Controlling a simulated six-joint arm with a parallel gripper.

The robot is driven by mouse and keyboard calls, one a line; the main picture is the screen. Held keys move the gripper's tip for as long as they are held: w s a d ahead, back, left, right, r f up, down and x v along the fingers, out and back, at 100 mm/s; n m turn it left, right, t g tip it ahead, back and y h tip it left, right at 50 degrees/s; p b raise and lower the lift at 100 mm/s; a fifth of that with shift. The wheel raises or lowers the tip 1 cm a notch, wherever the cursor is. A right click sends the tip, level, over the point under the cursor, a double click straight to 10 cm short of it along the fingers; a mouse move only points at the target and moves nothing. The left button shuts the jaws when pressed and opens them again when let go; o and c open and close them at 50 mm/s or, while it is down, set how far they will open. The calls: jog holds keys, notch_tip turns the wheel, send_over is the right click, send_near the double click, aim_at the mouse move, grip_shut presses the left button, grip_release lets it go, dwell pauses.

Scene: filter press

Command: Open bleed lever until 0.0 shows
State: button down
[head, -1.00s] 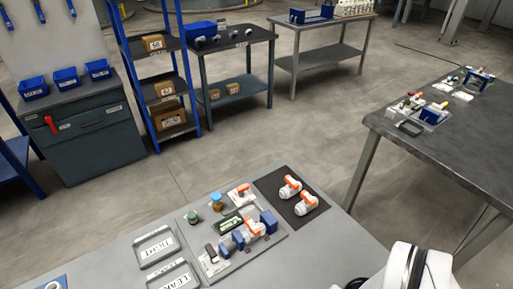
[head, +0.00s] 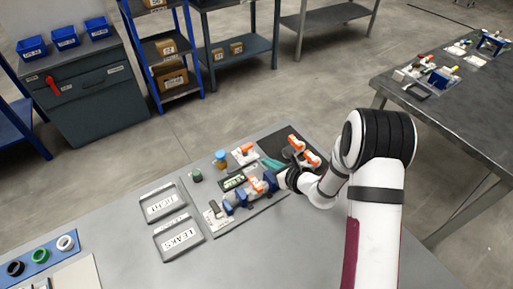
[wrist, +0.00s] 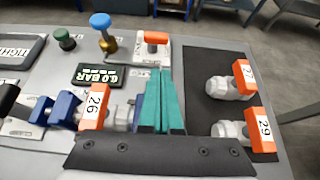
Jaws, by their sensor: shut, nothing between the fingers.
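The orange bleed lever (head: 246,147) sits on a white labelled base at the back of the test board. In the wrist view the bleed lever (wrist: 157,38) lies crosswise, just beyond my fingertips. The display (wrist: 97,76) appears to read 0.0 BAR. Valve 26 (wrist: 95,105), with an orange handle, sits between blue clamps (wrist: 62,107) at the front. My gripper (wrist: 161,75) is shut and empty, its teal fingers side by side above the board, between display and mat. In the head view my gripper (head: 268,162) is right of the display (head: 233,182); contact with the lever cannot be told.
A blue knob on a brass stem (wrist: 103,28) and a green knob (wrist: 64,38) stand left of the lever. Valves 27 (wrist: 232,84) and 29 (wrist: 250,131) lie on the dark mat (wrist: 195,62) at right. Trays marked TIGHT (head: 160,189) and LEAKS (head: 158,240) are left.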

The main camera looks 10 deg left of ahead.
aim_at(252, 147)
jog(key=x, duration=0.4)
jog(key=r+x, duration=0.1)
jog(key=x, duration=0.1)
jog(key=shift+w+a, duration=0.3)
jog(key=shift+a, duration=0.05)
jog(key=shift+w+a, duration=0.5)
jog(key=shift+w+d+r+n+g+y, duration=0.15)
jog(key=shift+w+n+g+y, duration=0.2)
jog(key=shift+n+g+y, duration=0.35)
jog(key=n+g, duration=0.1)
jog(key=w+n+g+y, duration=0.1)
jog(key=shift+d+n, duration=0.1)
jog(key=shift+n, duration=0.2)
jog(key=shift+w+n+g+y, duration=0.4)
jog(key=shift+w+n+g, duration=0.05)
jog(key=shift+n+g, duration=0.6)
jog(key=shift+w+a, duration=0.4)
jog(key=shift+w, duration=0.4)
jog(key=shift+w+a, duration=0.6)
jog(key=shift+w, duration=0.05)
jog(key=shift+w+a, duration=0.1)
jog(key=shift+a, duration=0.1)
